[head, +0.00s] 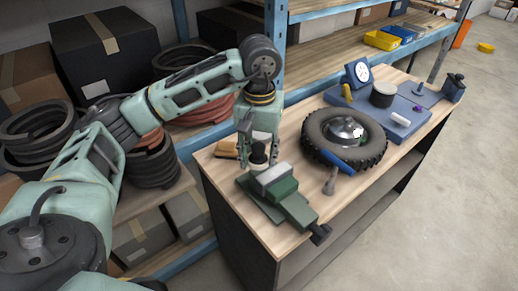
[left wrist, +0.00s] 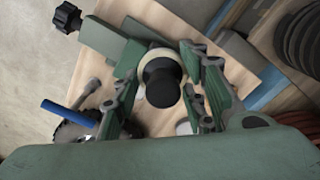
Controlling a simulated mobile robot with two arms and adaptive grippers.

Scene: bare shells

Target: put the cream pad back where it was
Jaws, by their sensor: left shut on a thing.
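The cream pad (left wrist: 156,53) shows in the left wrist view as a pale round rim around a black knob-like top (left wrist: 162,85). In the head view the black top (head: 258,149) and a bit of pale rim show between the fingers. My left gripper (head: 258,158) points down over the near left part of the workbench (head: 236,184) and is shut on the pad. In the left wrist view the fingers (left wrist: 165,92) stand on both sides of it. Whether the pad touches the bench is hidden. My right gripper is not in view.
A green vise (head: 290,205) with a grey block stands just in front of the gripper. A tyre (head: 344,138), a blue-handled tool (head: 336,160) and a blue board (head: 405,105) with small items lie to the right. A tan block (head: 227,150) lies behind left.

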